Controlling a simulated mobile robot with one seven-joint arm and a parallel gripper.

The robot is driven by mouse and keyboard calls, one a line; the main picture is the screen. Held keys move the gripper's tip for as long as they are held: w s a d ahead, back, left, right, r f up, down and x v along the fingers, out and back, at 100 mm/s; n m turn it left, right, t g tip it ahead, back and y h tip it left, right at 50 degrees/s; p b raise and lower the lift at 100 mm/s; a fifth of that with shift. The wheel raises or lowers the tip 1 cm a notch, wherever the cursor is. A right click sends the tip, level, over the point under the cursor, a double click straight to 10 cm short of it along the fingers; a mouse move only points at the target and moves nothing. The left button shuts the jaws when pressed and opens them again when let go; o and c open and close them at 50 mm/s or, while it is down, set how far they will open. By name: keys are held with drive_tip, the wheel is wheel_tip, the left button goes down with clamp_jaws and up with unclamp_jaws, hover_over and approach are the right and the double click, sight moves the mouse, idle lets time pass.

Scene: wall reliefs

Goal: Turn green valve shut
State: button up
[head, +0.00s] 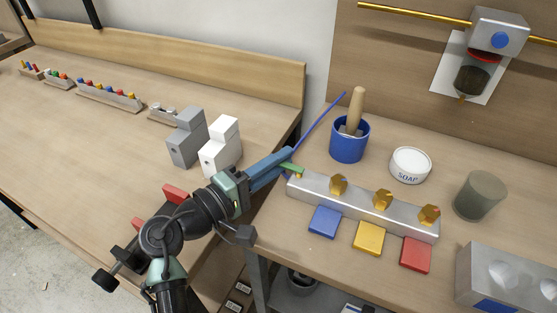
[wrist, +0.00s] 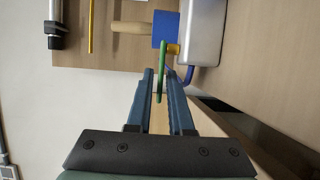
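The green valve handle (head: 291,169) is a thin green lever at the left end of the silver manifold block (head: 345,203). In the wrist view the green handle (wrist: 162,72) stands lengthwise between the fingertips, by a gold stub (wrist: 174,49) on the manifold (wrist: 203,32). My gripper (head: 284,160) reaches the block's left end from the left. In the wrist view my gripper (wrist: 160,76) is open, with a narrow gap around the handle. Contact with either finger is unclear. Three gold valve bodies (head: 383,200) stand on the block.
Blue, yellow and red tiles (head: 369,238) lie before the block. A blue cup (head: 347,146) with a wooden-handled tool, a soap tub (head: 410,165) and a grey-green cylinder (head: 480,196) stand behind. Grey and white blocks (head: 221,147) stand on the left bench. A thin blue rod (head: 322,119) slants above my fingers.

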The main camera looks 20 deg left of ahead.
clamp_jaws()
